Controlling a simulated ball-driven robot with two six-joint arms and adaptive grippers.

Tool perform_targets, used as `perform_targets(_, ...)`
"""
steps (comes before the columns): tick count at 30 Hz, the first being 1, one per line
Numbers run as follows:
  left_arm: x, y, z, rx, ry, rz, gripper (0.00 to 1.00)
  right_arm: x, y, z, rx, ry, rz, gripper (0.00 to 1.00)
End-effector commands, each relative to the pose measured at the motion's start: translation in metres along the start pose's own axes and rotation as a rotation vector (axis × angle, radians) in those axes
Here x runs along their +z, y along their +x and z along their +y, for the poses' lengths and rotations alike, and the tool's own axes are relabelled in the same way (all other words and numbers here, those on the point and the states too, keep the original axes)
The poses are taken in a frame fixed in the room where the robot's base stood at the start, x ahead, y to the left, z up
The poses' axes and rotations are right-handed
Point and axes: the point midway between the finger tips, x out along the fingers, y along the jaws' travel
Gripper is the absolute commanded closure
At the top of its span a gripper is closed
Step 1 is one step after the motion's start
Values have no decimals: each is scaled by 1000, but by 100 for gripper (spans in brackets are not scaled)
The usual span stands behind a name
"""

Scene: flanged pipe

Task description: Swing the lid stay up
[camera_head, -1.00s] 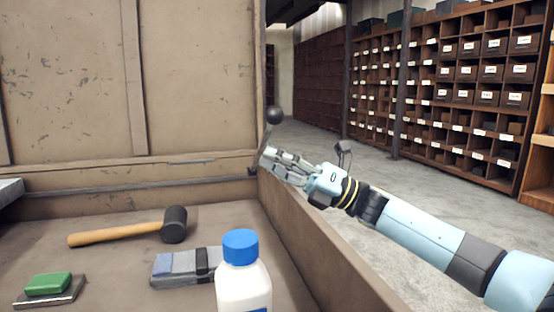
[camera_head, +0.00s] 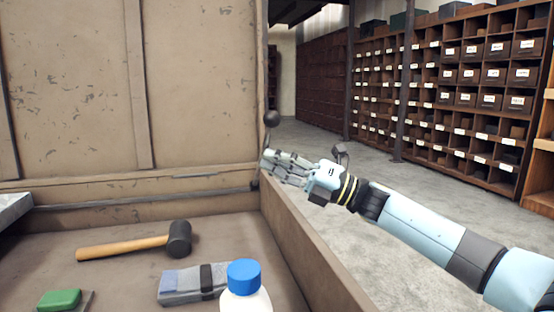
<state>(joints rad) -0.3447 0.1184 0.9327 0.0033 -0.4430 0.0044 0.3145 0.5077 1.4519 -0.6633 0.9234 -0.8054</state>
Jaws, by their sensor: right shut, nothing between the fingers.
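The lid stay shows as a thin rod with a dark round knob (camera_head: 272,118) on its top end, standing close to upright at the right edge of the raised lid (camera_head: 200,80). Its lower part is hidden behind my right gripper. My right gripper (camera_head: 266,161) is shut and empty, with its fingertips beside the rod just below the knob. I cannot tell whether they touch it. My left gripper is not in view.
The open chest's right wall (camera_head: 310,240) runs below my right arm. Inside lie a mallet (camera_head: 130,247), a grey bundle (camera_head: 190,284), a white bottle with a blue cap (camera_head: 244,276) and a green block (camera_head: 60,299). Shelves (camera_head: 450,90) stand far right.

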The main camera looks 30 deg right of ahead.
Motion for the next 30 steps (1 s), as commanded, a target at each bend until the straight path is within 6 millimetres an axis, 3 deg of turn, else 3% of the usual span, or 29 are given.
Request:
perform_targets(1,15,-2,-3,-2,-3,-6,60,9,6,9,-9,18,-2,100)
perform_targets(15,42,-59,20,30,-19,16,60,69,46,12,-221,332,-3,100)
perform_targets(22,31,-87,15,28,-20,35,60,98,66,-2,-343,516,-2,100)
perform_targets(30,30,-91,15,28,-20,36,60,123,84,-29,-474,715,-1,100)
